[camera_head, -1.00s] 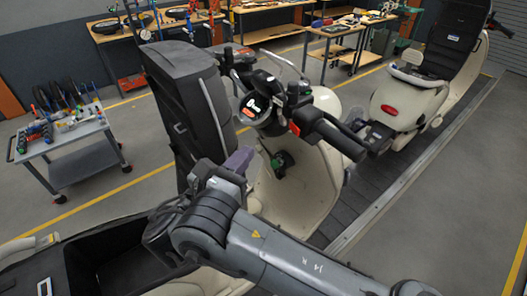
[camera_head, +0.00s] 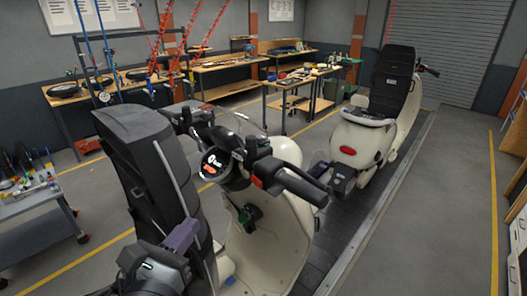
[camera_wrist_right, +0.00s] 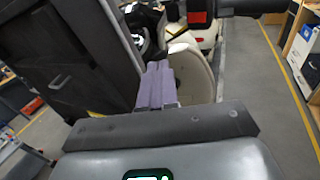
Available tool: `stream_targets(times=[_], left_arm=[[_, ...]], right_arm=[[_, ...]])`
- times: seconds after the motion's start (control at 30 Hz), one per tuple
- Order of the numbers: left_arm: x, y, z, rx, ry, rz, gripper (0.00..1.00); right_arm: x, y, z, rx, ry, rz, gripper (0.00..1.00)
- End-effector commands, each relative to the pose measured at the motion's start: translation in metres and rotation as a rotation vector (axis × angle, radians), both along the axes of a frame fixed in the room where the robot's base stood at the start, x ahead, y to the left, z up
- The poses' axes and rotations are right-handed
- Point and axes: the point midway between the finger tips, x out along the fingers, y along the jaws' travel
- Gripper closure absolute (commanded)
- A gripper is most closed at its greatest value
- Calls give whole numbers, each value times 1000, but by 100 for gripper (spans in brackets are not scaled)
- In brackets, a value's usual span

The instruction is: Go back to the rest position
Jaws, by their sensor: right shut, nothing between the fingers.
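My right gripper (camera_head: 184,235) is at the lower left in the head view, in front of the near scooter's black upright panel (camera_head: 150,175). Its purple fingers (camera_wrist_right: 155,86) are together and empty in the right wrist view. The near cream scooter (camera_head: 268,245), with dark handlebars and a round display (camera_head: 214,162), stands just beyond and to the right of the gripper. Whether the gripper touches the panel cannot be told. My left gripper is in neither view.
A second cream scooter (camera_head: 365,140) stands farther along the dark slat conveyor (camera_head: 322,245). A grey tool cart (camera_head: 35,228) is at the left edge. Workbenches (camera_head: 215,92) line the back. Open floor (camera_head: 425,215) lies right of the conveyor.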

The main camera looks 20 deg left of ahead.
Motion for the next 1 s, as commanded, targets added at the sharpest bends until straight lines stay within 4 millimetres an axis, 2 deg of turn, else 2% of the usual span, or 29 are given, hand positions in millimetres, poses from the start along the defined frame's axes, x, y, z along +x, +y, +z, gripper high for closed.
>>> stream_targets(times=[0.17, 0.37, 0.47, 0.6, 0.77, 0.87, 1.0], left_arm=[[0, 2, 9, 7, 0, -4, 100], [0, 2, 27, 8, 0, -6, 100], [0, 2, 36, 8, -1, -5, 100], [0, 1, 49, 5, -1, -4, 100], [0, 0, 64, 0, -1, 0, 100], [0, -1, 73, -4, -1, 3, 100], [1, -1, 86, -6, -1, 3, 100]], right_arm=[[0, -8, -20, 170, 144, 7, 100], [-2, -35, -63, 590, 447, -59, 100], [-3, -58, -87, 843, 598, -148, 100], [-7, -97, -123, 1186, 758, -332, 100], [-19, -155, -166, 1549, 848, -611, 100], [-32, -198, -194, 1753, 846, -813, 100], [-62, -264, -228, 1998, 759, -1111, 100]])
